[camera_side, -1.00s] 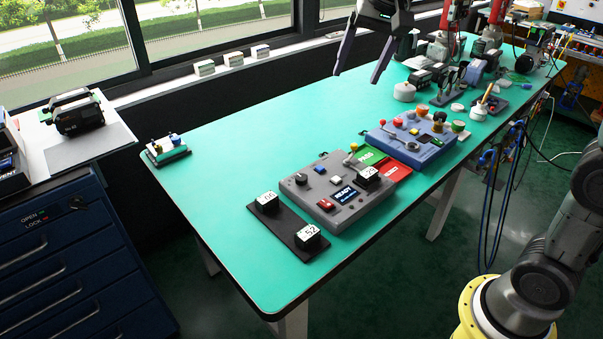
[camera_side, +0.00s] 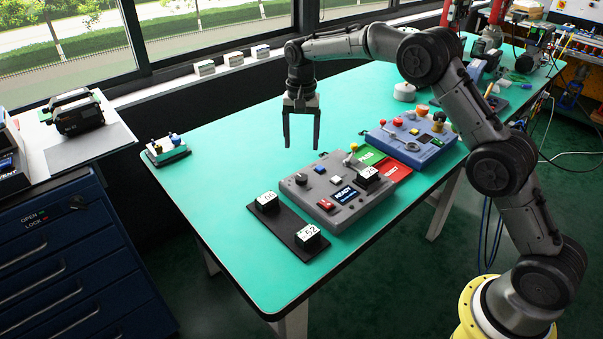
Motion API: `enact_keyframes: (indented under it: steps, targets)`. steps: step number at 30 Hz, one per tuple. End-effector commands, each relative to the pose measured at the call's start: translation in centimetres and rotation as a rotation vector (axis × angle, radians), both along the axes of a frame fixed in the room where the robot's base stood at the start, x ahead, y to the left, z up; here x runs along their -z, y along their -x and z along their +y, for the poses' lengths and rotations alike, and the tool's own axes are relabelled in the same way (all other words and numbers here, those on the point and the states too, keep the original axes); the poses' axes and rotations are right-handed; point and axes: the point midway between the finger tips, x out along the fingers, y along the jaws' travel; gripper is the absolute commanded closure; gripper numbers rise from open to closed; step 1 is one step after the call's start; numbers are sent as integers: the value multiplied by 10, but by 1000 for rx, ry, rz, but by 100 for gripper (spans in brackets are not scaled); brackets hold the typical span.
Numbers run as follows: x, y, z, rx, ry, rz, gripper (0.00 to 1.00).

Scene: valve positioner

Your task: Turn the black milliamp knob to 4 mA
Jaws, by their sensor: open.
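The black milliamp knob (camera_side: 301,179) appears to be the round dark knob at the upper left of a grey control box (camera_side: 330,208) on the green table. Its pointer and scale are too small to read. My gripper (camera_side: 301,146) points down above the table, over the back edge of the grey box. It is open and empty, a little above and behind the knob, with its two dark fingers apart.
A black tray (camera_side: 285,228) with numbered white-topped blocks lies left of the grey box. A blue box (camera_side: 408,144) and green and red pads (camera_side: 392,171) lie to the right. The table's left part (camera_side: 220,190) is mostly clear.

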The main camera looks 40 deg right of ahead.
Motion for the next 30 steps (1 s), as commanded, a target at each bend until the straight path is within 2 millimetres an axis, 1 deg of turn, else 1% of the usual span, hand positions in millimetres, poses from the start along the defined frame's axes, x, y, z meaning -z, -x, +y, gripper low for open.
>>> enact_keyframes:
  steps: [1, 3, 9, 15, 21, 30]
  targets:
    - [11, 1, 0, 0, 0, 5, 26]
    - [26, 1, 0, 0, 0, 6, 26]
    - [64, 1, 0, 0, 0, 5, 26]
    - [95, 1, 0, 0, 0, 4, 26]
    - [110, 1, 0, 0, 0, 1, 26]
    - [112, 0, 0, 0, 1, 1, 26]
